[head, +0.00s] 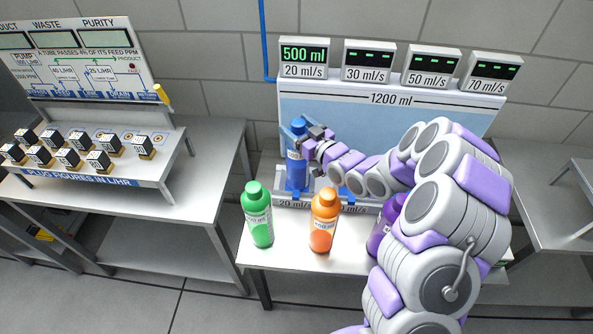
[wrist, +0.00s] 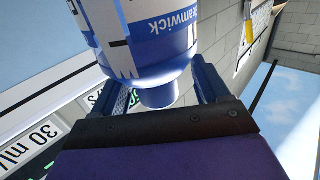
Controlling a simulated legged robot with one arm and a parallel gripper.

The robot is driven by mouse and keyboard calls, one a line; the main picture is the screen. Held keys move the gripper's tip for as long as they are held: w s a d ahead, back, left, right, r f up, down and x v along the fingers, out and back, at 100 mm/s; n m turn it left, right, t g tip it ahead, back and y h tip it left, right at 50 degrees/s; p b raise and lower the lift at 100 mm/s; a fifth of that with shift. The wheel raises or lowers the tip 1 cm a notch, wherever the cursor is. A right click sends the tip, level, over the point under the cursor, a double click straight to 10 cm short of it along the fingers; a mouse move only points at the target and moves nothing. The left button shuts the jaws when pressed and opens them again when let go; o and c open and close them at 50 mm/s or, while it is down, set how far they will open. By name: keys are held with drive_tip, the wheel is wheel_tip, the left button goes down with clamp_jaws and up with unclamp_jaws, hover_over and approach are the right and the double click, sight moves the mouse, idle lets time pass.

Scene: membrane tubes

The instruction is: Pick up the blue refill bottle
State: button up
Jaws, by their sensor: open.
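The blue refill bottle (head: 296,172) stands upright in the leftmost bay of the dispenser on the middle table, below the 500 ml display (head: 304,54). My gripper (head: 306,142) is at the bottle's upper part, reaching in from the right. In the wrist view the bottle (wrist: 150,45) appears upside down with its white and blue label. Its narrow blue end lies between the two fingers of my gripper (wrist: 157,88). The fingers are open, one on each side of it. I cannot tell whether either finger touches the bottle.
A green bottle (head: 258,215), an orange bottle (head: 323,220) and a partly hidden purple bottle (head: 377,238) stand along the table's front. My arm covers the dispenser's right bays. A left table holds a sign board (head: 85,62) and several black-and-white blocks (head: 68,155).

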drive_tip(key=shift+w+a, duration=0.45)
drive_tip(key=shift+a, duration=0.05)
drive_tip(key=shift+w, duration=0.45)
drive_tip(key=shift+d, duration=0.1)
drive_tip(key=shift+a, duration=0.25)
drive_tip(key=c, duration=0.7)
drive_tip(key=shift+d, duration=0.1)
clamp_jaws()
